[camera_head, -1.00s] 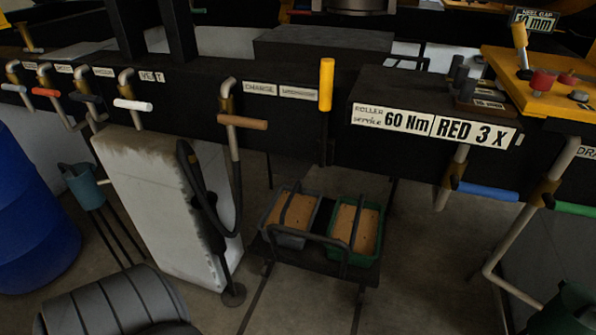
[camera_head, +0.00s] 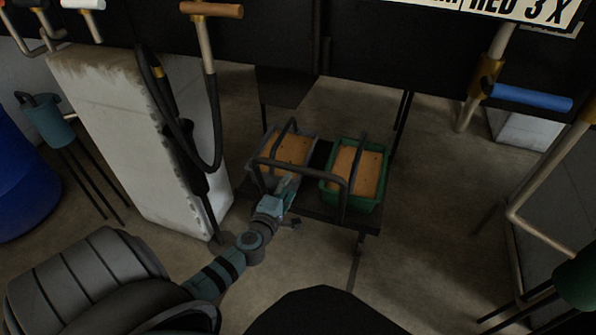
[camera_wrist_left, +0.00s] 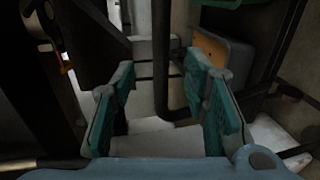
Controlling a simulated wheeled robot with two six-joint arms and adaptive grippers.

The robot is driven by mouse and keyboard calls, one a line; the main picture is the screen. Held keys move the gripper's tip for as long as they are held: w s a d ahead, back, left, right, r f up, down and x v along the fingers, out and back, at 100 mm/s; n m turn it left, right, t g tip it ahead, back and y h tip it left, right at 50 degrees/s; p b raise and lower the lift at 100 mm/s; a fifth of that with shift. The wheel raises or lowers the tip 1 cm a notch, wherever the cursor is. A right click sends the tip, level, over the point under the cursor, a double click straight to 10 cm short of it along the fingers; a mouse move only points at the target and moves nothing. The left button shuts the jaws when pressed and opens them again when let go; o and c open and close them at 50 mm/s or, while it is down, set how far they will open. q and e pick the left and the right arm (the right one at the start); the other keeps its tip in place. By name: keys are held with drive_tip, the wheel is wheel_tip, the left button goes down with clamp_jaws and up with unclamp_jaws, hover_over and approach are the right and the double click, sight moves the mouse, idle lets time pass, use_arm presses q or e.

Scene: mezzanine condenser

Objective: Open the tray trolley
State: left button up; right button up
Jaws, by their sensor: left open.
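The tray trolley (camera_head: 318,212) is a low dark cart under the bench. It carries a grey tray (camera_head: 262,148) and a green tray (camera_head: 352,206), both with tan contents and dark carrying handles. A dark bar handle (camera_head: 305,171) rises at the trolley's near side. My left gripper (camera_head: 288,184) reaches the handle from the front, just before the grey tray. In the left wrist view its teal fingers (camera_wrist_left: 161,85) are open, with the dark bar (camera_wrist_left: 163,50) showing between them. I cannot tell whether they touch it. My right gripper is not in view.
A white block (camera_head: 125,130) with a dark hose (camera_head: 178,120) stands left of the trolley. Pipes with a blue lever (camera_head: 532,97) hang at the right. A blue barrel (camera_head: 22,185) is at far left. The floor (camera_head: 420,235) right of the trolley is clear.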

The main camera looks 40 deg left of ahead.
sight(296, 172)
use_arm(q)
drive_tip(key=b+x, duration=0.1)
drive_tip(key=x, duration=0.4)
drive_tip(key=shift+w+f+b, duration=0.2)
drive_tip(key=shift+f+b, duration=0.05)
drive_tip(key=shift+b, duration=0.1)
drive_tip(key=b+x, duration=0.2)
drive_tip(key=x, duration=0.2)
drive_tip(key=shift+w+a, duration=0.1)
drive_tip(key=shift+w, duration=0.1)
drive_tip(key=shift+w+a, duration=0.1)
drive_tip(key=shift+w, duration=0.2)
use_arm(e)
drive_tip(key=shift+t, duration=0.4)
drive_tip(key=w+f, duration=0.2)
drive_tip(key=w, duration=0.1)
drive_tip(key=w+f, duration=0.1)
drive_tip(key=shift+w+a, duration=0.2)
use_arm(q)
clamp_jaws()
